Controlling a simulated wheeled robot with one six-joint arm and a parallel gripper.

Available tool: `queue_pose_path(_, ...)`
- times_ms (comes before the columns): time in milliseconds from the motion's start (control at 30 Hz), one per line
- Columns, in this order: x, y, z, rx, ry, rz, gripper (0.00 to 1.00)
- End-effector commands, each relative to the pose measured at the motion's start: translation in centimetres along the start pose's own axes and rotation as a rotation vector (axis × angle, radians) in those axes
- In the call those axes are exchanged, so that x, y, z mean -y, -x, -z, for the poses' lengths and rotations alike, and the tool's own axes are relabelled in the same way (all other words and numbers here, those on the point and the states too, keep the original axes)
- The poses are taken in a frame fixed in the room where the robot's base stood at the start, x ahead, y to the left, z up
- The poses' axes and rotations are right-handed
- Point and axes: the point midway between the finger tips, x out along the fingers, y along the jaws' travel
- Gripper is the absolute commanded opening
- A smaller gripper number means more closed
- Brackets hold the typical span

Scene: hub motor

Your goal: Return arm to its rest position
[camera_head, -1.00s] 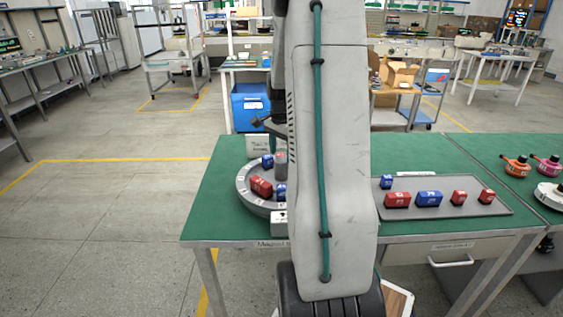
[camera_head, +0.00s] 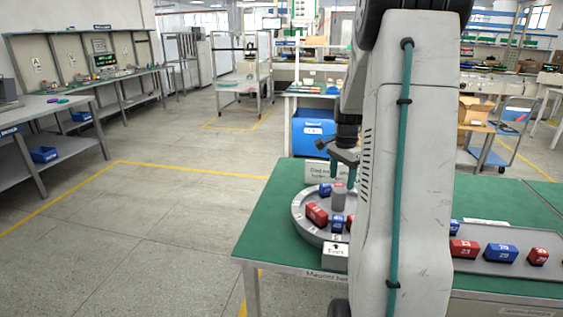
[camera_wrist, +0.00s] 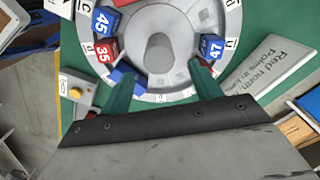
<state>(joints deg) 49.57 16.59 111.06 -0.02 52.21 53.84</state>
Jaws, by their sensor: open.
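My gripper (camera_head: 342,174) is open and points down over the grey round fixture (camera_head: 300,222). In the wrist view its two green fingers stand wide apart (camera_wrist: 163,88), with nothing seen between them but the fixture below. The fixture (camera_wrist: 232,30) has a grey central post (camera_wrist: 157,50). Red and blue numbered blocks sit around it, including a red block (camera_head: 316,213), a blue "45" block (camera_wrist: 104,21) and a blue "47" block (camera_wrist: 211,47). My grey arm hides the fixture's right side in the head view.
The fixture stands on a green-topped bench (camera_head: 262,232). A grey tray (camera_head: 492,266) with red and blue blocks lies right of my arm. A small sign (camera_head: 322,172) stands behind the fixture. A blue bin (camera_head: 312,135) is beyond the bench. The floor at left is open.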

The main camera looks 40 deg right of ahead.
Motion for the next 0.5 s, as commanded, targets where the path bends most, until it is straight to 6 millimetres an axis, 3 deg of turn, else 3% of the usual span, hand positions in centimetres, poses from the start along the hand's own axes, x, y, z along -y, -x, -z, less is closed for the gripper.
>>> queue_pose_path(333, -0.2, 0.0, -0.2, 0.008, 0.069, -0.010, 0.63)
queue_pose_path(433, -1.8, -1.0, -1.3, 0.048, 0.179, -0.055, 0.63)
queue_pose_path(500, -3.5, -0.5, -3.1, 0.075, 0.286, -0.079, 0.63)
